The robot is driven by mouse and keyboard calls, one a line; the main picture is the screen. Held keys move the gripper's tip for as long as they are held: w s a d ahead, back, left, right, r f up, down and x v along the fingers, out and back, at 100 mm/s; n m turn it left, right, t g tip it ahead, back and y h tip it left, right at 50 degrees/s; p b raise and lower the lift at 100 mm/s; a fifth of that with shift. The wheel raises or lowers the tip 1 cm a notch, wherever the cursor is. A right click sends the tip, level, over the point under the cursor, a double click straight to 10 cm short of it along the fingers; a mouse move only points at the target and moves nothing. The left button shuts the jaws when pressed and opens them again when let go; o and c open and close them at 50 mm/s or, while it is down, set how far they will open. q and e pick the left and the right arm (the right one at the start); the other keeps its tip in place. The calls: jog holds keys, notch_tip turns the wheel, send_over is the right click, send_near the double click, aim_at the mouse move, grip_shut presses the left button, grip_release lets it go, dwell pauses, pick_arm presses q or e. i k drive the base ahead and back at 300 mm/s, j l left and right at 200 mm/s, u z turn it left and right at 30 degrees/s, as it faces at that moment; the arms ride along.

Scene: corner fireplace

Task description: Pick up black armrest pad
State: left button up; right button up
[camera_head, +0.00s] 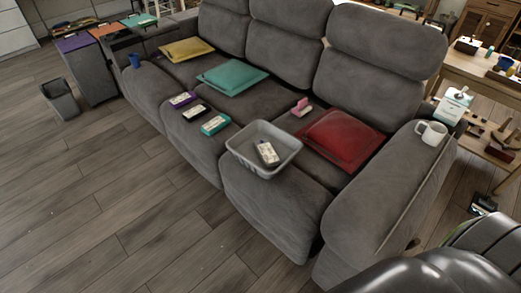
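A flat, dark, black-looking pad (125,42) seems to lie at the far left end of the grey sofa (290,215), on or beside its left armrest. It is small and dim at this distance, so I cannot be sure it is the armrest pad. A purple pad (74,43), an orange pad (104,31) and a green pad (139,20) lie on grey surfaces near it. Neither of my grippers shows in the head view.
A grey basket (243,157) holding a small labelled box stands on the sofa. Yellow, teal and red cushions lie there, with a white mug (432,133) on the right armrest. A bin (59,99) stands left. Glossy black padding (440,272) fills the lower right.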

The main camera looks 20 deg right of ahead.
aim_at(191, 115)
jog(key=i+j+z, duration=0.2)
jog(key=z, duration=0.25)
jog(key=i+j+z, duration=0.3)
jog(key=z, duration=0.15)
jog(key=i, duration=0.05)
